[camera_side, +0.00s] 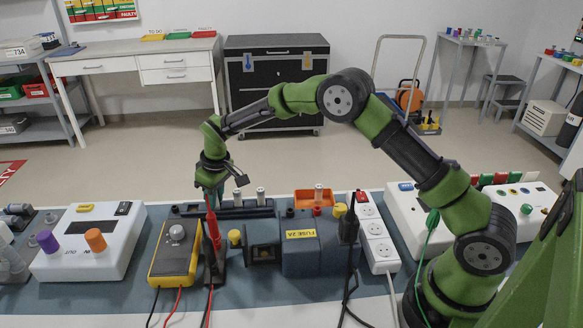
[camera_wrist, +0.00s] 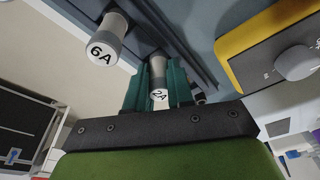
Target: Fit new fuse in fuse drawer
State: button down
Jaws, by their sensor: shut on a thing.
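My gripper (camera_side: 210,195) points down at the left end of the dark fuse rack (camera_side: 190,211). In the wrist view its teal fingers (camera_wrist: 159,88) are shut on a grey fuse marked 2A (camera_wrist: 159,95). I cannot tell whether this fuse still sits in the rack. A fuse marked 6A (camera_wrist: 103,50) stands beside it. In the side view two fuses, a nearer one (camera_side: 237,198) and a farther one (camera_side: 261,196), stand in the rack. The blue-grey housing (camera_side: 301,262) labelled FUSE 2A has a dark drawer part (camera_side: 263,252) at its left.
A yellow meter (camera_side: 174,252) with red and black probes stands just in front of my gripper. An orange tray (camera_side: 302,199) holding a fuse-like piece (camera_side: 319,193) is behind the housing. A white socket strip (camera_side: 378,235) stands right of it, and a white box (camera_side: 75,250) at left.

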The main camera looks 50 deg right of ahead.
jog(key=shift+r, duration=0.1)
jog(key=shift+r, duration=2.4)
jog(key=shift+w+r, duration=0.1)
jog(key=shift+r, duration=0.2)
notch_tip(320, 180, up, 3)
jog(key=s, duration=0.1)
jog(key=n+y, duration=0.1)
jog(key=n, duration=0.5)
send_over(259, 254)
jog(key=f, duration=0.1)
jog(key=shift+g, duration=0.3)
jog(key=shift+s+d+f, duration=0.15)
jog(key=shift+f, duration=0.85)
jog(key=shift+s+d+f, duration=0.1)
jog(key=shift+s+f, duration=0.05)
jog(key=shift+f, duration=0.85)
jog(key=shift+s+d+f, duration=0.15)
jog(key=shift+f, duration=0.85)
